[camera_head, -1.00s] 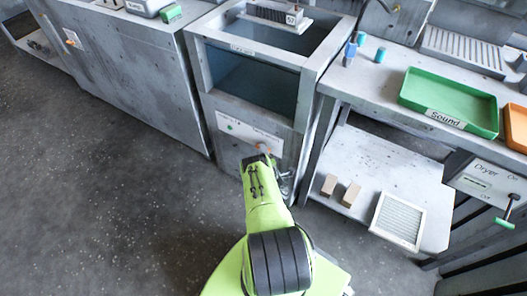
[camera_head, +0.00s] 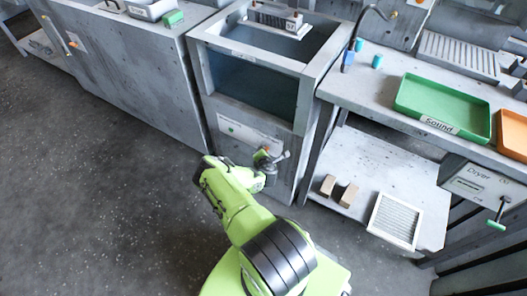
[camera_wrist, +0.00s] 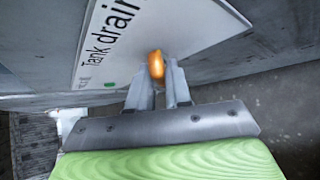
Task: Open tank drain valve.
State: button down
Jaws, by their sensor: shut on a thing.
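The tank (camera_head: 252,85) stands in the middle of the head view, with a label plate on its lower front. In the wrist view the label (camera_wrist: 150,28) reads "Tank drain" and lies tilted. The orange valve handle (camera_wrist: 156,64) shows between my fingers, in front of the panel. My gripper (camera_wrist: 158,80) is shut on this handle. In the head view my gripper (camera_head: 266,160) is at the tank's lower front, right of the label's middle, and the handle is mostly hidden by it there.
A bench with a green "Sound" tray (camera_head: 443,103) and an orange tray (camera_head: 514,130) stands right of the tank. Its lower shelf holds brown blocks (camera_head: 338,189) and a filter panel (camera_head: 394,221). A cabinet (camera_head: 130,75) stands left. The floor (camera_head: 90,190) at the left is clear.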

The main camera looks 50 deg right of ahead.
jog(key=shift+w+a+r+n+g+p, duration=0.1)
jog(key=shift+w+n+g+p, duration=0.1)
jog(key=shift+n+g, duration=0.7)
jog(key=shift+w+d+n+g+p, duration=0.1)
jog(key=shift+n+g+p, duration=0.2)
jog(key=shift+g, duration=1.05)
jog(key=shift+w+a+r+n+g+p, duration=0.15)
jog(key=shift+n+g, duration=0.55)
jog(key=shift+g, duration=0.45)
jog(key=shift+f, duration=0.1)
jog(key=c, duration=1.1)
grip_release()
jog(key=shift+c, duration=0.2)
jog(key=w+p+v, duration=0.1)
jog(key=p+v, duration=0.5)
jog(key=v, duration=0.9)
jog(key=shift+s+a+r, duration=0.2)
jog(key=shift+s+r, duration=0.05)
jog(key=shift+s, duration=0.1)
